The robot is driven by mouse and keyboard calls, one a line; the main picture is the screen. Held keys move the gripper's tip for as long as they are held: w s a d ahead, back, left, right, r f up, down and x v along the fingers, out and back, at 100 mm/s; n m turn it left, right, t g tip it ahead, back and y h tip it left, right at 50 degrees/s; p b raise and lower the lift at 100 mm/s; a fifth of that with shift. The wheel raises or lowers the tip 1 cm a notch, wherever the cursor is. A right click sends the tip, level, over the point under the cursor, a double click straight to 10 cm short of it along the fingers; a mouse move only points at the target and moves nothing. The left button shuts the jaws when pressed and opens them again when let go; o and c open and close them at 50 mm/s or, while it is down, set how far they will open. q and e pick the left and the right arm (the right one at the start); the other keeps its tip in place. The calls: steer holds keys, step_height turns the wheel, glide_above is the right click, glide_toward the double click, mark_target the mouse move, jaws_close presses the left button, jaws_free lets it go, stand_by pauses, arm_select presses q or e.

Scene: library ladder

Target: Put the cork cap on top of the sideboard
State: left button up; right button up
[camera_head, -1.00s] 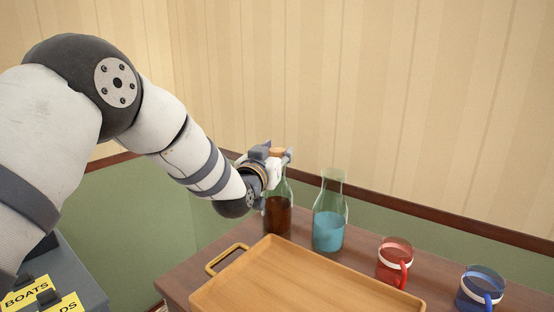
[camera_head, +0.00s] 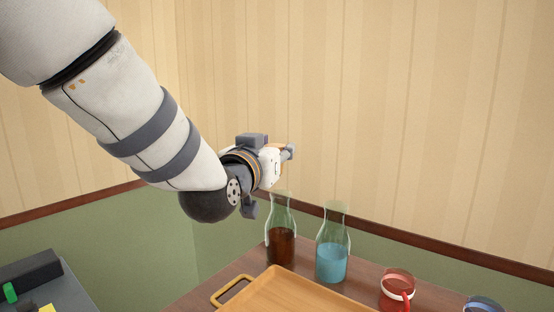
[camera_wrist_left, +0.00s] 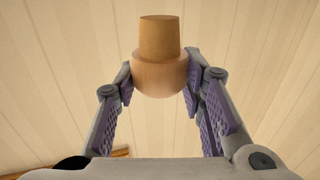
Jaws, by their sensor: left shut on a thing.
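My left gripper (camera_head: 284,150) is shut on the cork cap and holds it in the air above the bottle of brown liquid. In the left wrist view the cork cap (camera_wrist_left: 160,72) shows a rounded wooden head between the finger pads and a narrower tan plug pointing away from the gripper. The brown bottle (camera_head: 281,245) stands open, its mouth below the gripper. The sideboard (camera_head: 232,270) has a brown wooden top, seen in part along the wall. My right gripper is out of view.
A wooden tray (camera_head: 270,286) with a brass handle lies on the sideboard in front of the bottles. A bottle of blue liquid (camera_head: 331,258), a red mug (camera_head: 395,291) and a blue mug (camera_head: 484,304) stand to the right. A bare strip of top shows left of the bottles.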

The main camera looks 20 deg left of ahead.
arm_select(q)
steer(key=s+f, duration=1.1)
steer(key=f, duration=0.4)
steer(key=w+r, duration=0.4)
steer(key=r, duration=0.4)
steer(key=w+r, duration=0.5)
steer(key=r, duration=0.3)
steer(key=shift+d, duration=0.15)
steer(key=shift+w+f, duration=0.1)
steer(key=shift+w, duration=0.05)
steer(key=w+f, duration=0.3)
steer(key=w, duration=0.1)
steer(key=w+a+f, duration=0.1)
steer(key=w+f, duration=0.2)
steer(key=w, duration=0.1)
steer(key=w+a+f+b, duration=0.1)
steer(key=w+f, duration=0.2)
steer(key=w, duration=0.2)
steer(key=shift+a+f, duration=0.25)
steer(key=shift+f, duration=0.05)
steer(key=shift+w+f, duration=0.15)
steer(key=shift+f, duration=0.6)
steer(key=shift+w+f, duration=0.15)
steer(key=shift+f, duration=0.55)
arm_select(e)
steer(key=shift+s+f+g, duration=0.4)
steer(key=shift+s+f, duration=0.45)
arm_select(q)
steer(key=shift+f, duration=0.1)
